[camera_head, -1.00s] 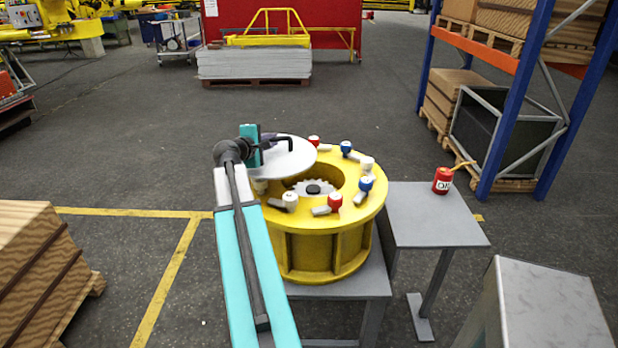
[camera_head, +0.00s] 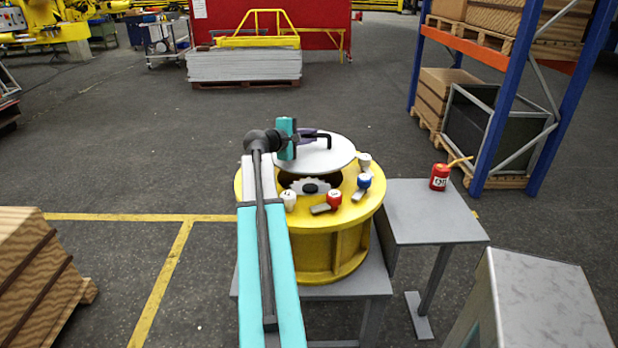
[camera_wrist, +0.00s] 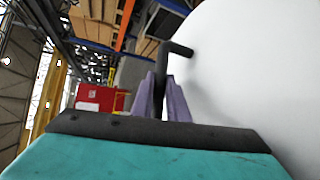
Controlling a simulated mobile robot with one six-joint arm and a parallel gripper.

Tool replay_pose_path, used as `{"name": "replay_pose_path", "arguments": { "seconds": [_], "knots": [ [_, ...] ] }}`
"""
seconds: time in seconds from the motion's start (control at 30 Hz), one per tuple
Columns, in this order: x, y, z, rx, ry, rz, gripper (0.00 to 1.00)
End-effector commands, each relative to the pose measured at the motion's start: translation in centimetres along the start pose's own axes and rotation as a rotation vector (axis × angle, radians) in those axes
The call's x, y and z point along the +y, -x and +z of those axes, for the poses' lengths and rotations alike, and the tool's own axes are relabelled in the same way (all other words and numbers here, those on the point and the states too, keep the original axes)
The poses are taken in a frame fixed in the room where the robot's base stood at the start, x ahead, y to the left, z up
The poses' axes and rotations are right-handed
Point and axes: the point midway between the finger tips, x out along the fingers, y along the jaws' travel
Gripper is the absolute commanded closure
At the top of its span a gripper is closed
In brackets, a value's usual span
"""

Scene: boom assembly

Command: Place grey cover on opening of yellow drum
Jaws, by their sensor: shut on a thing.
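The yellow drum (camera_head: 318,252) stands upright on a grey table. Its round top opening (camera_head: 322,181) shows a toothed grey gear inside. The grey cover (camera_head: 329,157) is a light disc with a black bent handle. It hangs over the far part of the drum's top and hides part of the opening and the far rim. My gripper (camera_head: 306,135) is shut on the cover's handle. In the wrist view its purple fingers (camera_wrist: 162,98) close around the black handle, with the pale cover (camera_wrist: 255,65) filling the right side.
Red, white and blue clamps (camera_head: 334,199) stand around the drum's rim. A grey side table (camera_head: 425,222) to the right holds a red can (camera_head: 439,177). A grey cabinet (camera_head: 545,300) stands front right, a wooden crate (camera_head: 35,265) at left. Blue racking (camera_head: 497,110) stands behind right.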

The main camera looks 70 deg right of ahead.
Motion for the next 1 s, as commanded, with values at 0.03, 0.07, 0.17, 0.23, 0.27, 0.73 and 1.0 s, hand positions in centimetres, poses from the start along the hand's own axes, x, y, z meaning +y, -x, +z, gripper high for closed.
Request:
{"name": "replay_pose_path", "arguments": {
  "seconds": [0.03,0.07,0.17,0.23,0.27,0.73,1.0],
  "knots": [
    [0.5,0.1,0.1,0.001,0.002,0.009,1.0],
    [0.5,0.1,0.0,0.001,0.002,0.01,1.0],
    [0.5,0.1,0.0,0.001,0.002,0.01,1.0],
    [0.4,0.1,0.0,0.001,0.002,0.01,1.0],
    [0.3,0.1,-0.1,0.002,0.002,0.01,1.0],
    [-3.3,-0.9,-0.9,0.002,0.005,0.008,1.0],
    [-5.1,-1.4,-1.3,0.003,0.004,0.01,1.0]
  ]
}}
